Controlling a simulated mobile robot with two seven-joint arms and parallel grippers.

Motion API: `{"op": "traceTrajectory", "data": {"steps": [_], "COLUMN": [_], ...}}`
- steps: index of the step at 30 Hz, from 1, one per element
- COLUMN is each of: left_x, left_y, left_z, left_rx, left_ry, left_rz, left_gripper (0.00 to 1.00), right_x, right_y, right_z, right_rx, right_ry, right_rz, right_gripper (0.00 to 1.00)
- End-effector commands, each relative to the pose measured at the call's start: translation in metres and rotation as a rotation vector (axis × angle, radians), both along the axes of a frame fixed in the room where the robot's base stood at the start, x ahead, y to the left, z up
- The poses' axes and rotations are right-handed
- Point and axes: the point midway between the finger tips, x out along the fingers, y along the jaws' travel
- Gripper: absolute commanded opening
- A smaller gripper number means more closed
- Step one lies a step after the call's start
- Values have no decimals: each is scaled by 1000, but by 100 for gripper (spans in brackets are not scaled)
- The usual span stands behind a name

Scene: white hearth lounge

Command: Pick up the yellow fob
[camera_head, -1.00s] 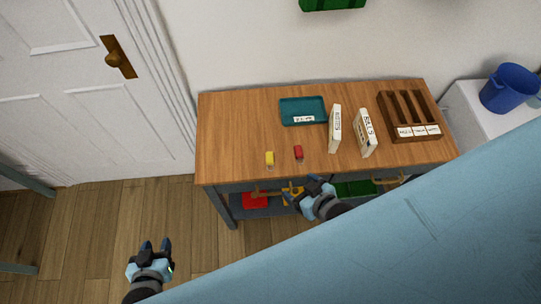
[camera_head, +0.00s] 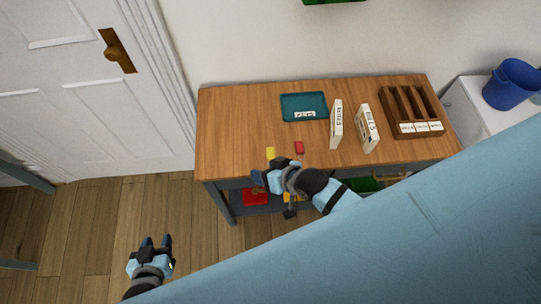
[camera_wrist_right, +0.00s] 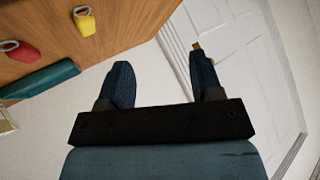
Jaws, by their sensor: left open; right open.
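The yellow fob (camera_head: 270,153) lies on the wooden table top (camera_head: 235,130) near its front edge. In the right wrist view the yellow fob (camera_wrist_right: 84,22) shows at the upper left with a metal ring. My right gripper (camera_head: 262,169) is open and empty, just in front of the fob in the head view and apart from it in the wrist view. Its fingers (camera_wrist_right: 165,75) have nothing between them. My left gripper (camera_head: 156,241) is open and empty, low over the floor at the left.
A red fob (camera_head: 299,147) lies right of the yellow one; it also shows in the wrist view (camera_wrist_right: 20,50). Behind are a teal tray (camera_head: 290,101), two upright labelled blocks (camera_head: 336,125) and a wooden sorter (camera_head: 391,117). A blue bucket (camera_head: 511,84) stands far right.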

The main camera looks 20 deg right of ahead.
Motion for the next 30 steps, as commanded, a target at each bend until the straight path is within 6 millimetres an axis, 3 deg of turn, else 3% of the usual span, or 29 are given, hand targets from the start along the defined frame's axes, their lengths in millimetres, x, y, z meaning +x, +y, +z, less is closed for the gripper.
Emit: {"op": "traceTrajectory", "data": {"steps": [1, 5, 10, 14, 24, 30], "left_x": [0, 1, 2, 2, 1, 1], "left_y": [-1, -2, -1, 0, -4, -6], "left_z": [-5, -10, -18, -26, -36, -35], "left_rx": [0, 0, 8, 14, 12, 9], "left_ry": [-1, -7, -10, -8, -7, -9], "left_rz": [-3, -10, -20, -27, -38, -41], "left_gripper": [43, 43, 43, 43, 43, 43], "right_x": [17, 40, 61, 75, 102, 104], "right_y": [13, 38, 45, 29, -46, -58], "right_z": [2, 6, 8, 9, 24, 20], "right_rx": [33, 89, 60, -22, -261, -295], "right_ry": [40, 207, 435, 600, 847, 876], "right_rz": [22, 50, 35, -40, -355, -411], "right_gripper": [60, 60, 60, 60, 60, 60]}}
